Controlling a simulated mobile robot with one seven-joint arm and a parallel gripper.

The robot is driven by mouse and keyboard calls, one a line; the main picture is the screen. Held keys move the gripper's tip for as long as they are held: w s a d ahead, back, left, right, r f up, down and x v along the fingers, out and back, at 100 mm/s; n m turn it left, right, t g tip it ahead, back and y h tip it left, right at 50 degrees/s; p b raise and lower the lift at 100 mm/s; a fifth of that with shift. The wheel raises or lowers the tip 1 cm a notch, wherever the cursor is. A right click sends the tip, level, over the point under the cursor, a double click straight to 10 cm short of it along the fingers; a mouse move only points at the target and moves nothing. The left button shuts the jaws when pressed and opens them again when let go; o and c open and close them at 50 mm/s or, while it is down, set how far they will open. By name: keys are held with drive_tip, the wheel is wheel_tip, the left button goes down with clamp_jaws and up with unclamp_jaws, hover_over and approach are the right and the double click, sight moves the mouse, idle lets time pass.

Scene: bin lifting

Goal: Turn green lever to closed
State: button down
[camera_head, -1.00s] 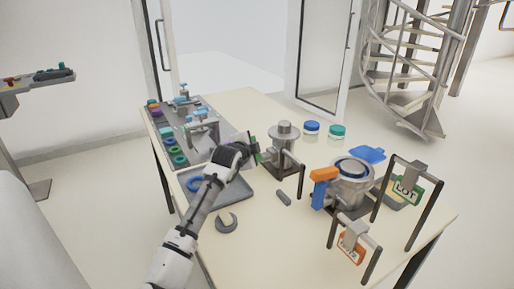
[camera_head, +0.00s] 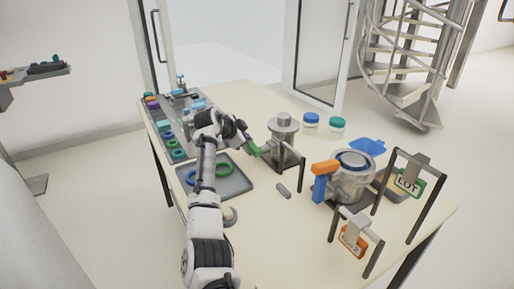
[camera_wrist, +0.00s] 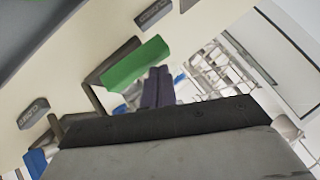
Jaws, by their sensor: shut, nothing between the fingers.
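The green lever (camera_head: 254,150) sticks out to the left of the metal canister (camera_head: 283,138) on the table. In the wrist view the green lever (camera_wrist: 137,62) is a flat green bar lying slantwise just beyond my fingertips. My gripper (camera_head: 246,136) is at the lever, on its far left side. In the wrist view my gripper (camera_wrist: 158,86) has its dark fingers together, empty, beside the lever's lower right edge. I cannot tell whether they touch it.
A grey tray with a green ring and a blue ring (camera_head: 240,183) lies left of the canister. A dark bar frame (camera_head: 302,172) stands close at its right. A second pot with an orange and blue handle (camera_head: 350,184) and bar frames with tags stand further right. Two jars stand behind.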

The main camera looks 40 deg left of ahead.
drive_tip(key=shift+w+a+f, duration=0.1)
drive_tip(key=shift+a+f, duration=0.1)
drive_tip(key=shift+f, duration=0.2)
idle(0.4)
